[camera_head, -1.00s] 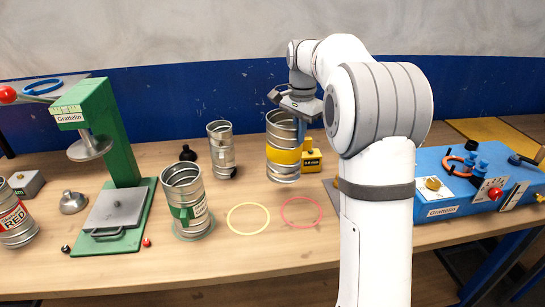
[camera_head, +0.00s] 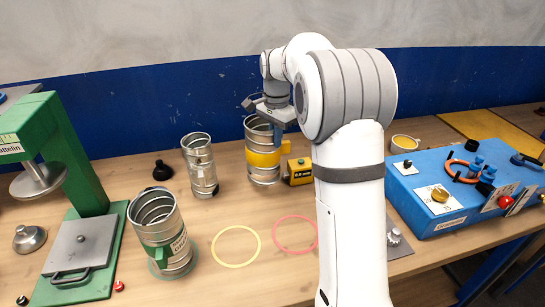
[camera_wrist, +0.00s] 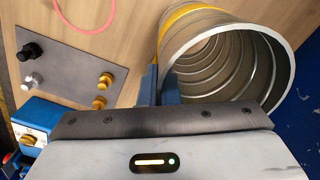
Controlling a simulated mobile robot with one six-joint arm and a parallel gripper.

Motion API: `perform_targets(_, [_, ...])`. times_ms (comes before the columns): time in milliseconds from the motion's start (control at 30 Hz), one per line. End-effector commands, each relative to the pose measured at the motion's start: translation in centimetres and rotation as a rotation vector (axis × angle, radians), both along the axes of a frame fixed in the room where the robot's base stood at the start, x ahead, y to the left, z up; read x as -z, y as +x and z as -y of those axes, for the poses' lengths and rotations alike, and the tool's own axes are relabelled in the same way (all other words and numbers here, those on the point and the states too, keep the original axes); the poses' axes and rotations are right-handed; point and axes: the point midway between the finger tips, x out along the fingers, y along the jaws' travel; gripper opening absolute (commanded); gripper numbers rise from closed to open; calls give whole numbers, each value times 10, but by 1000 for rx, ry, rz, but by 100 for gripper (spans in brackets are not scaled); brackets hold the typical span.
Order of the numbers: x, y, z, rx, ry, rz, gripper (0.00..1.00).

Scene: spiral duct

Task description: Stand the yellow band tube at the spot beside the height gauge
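The yellow band tube (camera_head: 262,160), an open-topped ribbed metal cylinder, is upright at the back, left of my arm. My gripper (camera_head: 277,122) is at its top rim. In the wrist view the tube's open mouth (camera_wrist: 282,62) faces me, and the blue fingers (camera_wrist: 160,85) look closed over its near wall. Whether its base touches the table cannot be told. A green stand with a disc over a plate (camera_head: 62,150) is at the left; it may be the height gauge, but no label says so. A yellow ring (camera_head: 236,264) and a red ring (camera_head: 296,251) mark the table.
A green-labelled tube (camera_head: 160,232) stands left of the yellow ring, and a plain tube (camera_head: 200,166) behind it. A yellow block (camera_head: 301,172) is close right of the yellow band tube. A blue box with knobs (camera_head: 450,185) fills the right. Both rings are empty.

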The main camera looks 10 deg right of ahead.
Motion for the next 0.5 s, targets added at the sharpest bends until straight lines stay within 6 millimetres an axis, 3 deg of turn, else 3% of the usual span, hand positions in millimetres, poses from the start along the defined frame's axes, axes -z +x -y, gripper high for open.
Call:
perform_targets(400, [44, 0, -1, -2, 0, 0, 0])
perform_targets(500, [46, 0, -1, -2, -1, 3, 0])
